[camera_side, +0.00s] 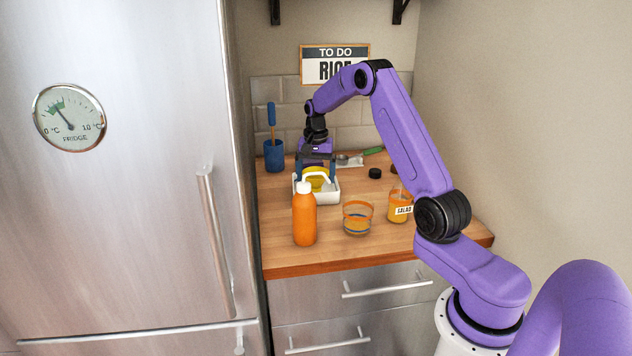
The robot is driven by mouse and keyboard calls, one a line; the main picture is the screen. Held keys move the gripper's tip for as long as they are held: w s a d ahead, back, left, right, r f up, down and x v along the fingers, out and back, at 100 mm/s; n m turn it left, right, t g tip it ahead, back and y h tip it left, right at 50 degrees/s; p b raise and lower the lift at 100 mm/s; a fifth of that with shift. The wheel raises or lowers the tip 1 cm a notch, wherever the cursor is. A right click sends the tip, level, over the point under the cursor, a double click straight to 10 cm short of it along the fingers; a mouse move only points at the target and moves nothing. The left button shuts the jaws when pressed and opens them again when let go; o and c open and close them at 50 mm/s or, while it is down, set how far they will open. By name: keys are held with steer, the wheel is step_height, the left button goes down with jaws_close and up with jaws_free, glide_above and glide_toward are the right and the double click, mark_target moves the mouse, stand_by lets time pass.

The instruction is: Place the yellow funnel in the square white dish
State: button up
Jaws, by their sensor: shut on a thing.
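The square white dish (328,198) stands on the wooden counter, behind the orange bottle. The yellow funnel (318,182) is at the dish, within its outline in this view; whether it touches the dish floor I cannot tell. My gripper (316,174) points down over the dish and is shut on the yellow funnel. The bottle hides the dish's front left part, and the fingers hide part of the funnel.
An orange bottle (304,218) with a white cap stands in front of the dish. A glass bowl (357,219) and a labelled jar (399,207) stand to the right. A blue cup (274,156) is at back left, a black lid (375,173) at back right.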

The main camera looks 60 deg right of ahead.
steer(key=shift+f, duration=1.25)
steer(key=shift+f, duration=0.1)
steer(key=o, duration=0.8)
steer(key=shift+f, duration=0.1)
steer(key=shift+o, duration=0.2)
step_height(320, 180, up, 12)
steer(key=shift+r, duration=0.2)
steer(key=shift+a, duration=0.1)
